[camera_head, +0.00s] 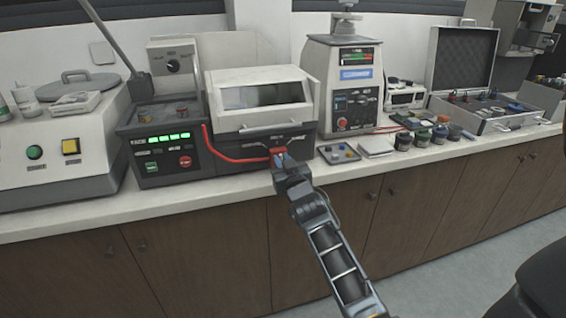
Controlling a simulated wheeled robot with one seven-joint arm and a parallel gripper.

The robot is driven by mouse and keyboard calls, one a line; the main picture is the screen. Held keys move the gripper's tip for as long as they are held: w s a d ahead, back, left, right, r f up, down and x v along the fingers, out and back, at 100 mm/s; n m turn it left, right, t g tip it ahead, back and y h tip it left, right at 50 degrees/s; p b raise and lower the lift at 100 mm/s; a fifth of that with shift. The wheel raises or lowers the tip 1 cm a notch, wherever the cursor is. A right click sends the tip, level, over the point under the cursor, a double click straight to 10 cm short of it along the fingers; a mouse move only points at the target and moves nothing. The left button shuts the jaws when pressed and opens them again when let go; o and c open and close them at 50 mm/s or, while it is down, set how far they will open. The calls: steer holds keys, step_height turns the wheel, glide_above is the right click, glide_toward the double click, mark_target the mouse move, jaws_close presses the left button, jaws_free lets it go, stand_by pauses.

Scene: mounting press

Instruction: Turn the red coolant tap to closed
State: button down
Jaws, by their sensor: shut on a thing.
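The red coolant tap (276,150) shows at the front of the black and white machine (265,97), low on its front face. A red hose (222,156) runs along the machine's front towards it. My gripper (281,157) reaches up from the lower right and is shut on the red tap. The fingers and the wrist hide part of the tap, so its exact angle is hard to tell.
A control unit (160,140) with green lights stands left of the tap. The white press (343,85), a small tray (338,153) and several small jars (421,138) stand to the right. Wooden cabinets (215,240) are below the counter.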

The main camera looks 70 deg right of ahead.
steer(key=n, duration=0.4)
steer(key=shift+w+a+f, duration=0.1)
steer(key=shift+w+a, duration=0.15)
steer(key=shift+w+a+f+n, duration=0.1)
steer(key=shift+f+n, duration=0.05)
steer(key=shift+n, duration=1.55)
steer(key=c, duration=1.1)
jaws_free()
steer(key=shift+o, duration=0.2)
